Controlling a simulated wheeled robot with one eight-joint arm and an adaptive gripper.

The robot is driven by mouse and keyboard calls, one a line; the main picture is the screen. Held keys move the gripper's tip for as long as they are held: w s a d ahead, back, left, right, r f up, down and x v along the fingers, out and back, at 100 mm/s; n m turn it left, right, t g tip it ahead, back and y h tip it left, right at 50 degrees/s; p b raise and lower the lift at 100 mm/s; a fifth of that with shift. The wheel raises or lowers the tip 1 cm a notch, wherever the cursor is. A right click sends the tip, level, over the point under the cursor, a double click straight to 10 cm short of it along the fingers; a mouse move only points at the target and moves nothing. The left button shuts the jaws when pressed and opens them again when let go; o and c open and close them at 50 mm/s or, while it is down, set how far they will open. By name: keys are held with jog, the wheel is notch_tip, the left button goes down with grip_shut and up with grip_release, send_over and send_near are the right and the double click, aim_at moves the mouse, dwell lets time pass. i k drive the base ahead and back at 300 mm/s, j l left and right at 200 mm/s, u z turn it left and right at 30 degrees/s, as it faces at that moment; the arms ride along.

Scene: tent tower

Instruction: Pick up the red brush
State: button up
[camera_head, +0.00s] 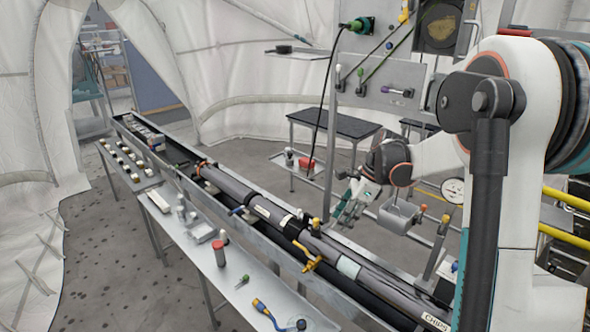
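My gripper (343,211) hangs at the end of my arm, right of the picture's middle, pointing down and left above the long dark pipe assembly. Its fingers are small here, and I cannot tell whether they are open or shut. I cannot clearly make out a red brush. A small red item (304,162) lies on a little tray behind the pipes, left of and beyond my gripper. Neither touches my gripper, and both are too small to name surely.
A post (331,140) and a tool panel (385,82) stand behind.

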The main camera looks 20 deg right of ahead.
aim_at(304, 161)
jog(key=i+j+z, duration=0.2)
jog(key=j+z, duration=0.15)
jog(key=j, duration=0.65)
jog(key=j+z, duration=0.4)
jog(key=j, duration=0.6)
jog(key=i+j+z, duration=0.2)
jog(key=i, duration=0.35)
jog(key=i+j+z, duration=0.2)
jog(key=i+j, duration=0.2)
jog(key=i, duration=0.15)
jog(key=i+j+z, duration=0.15)
jog(key=i+j, duration=0.25)
jog(key=i, duration=0.1)
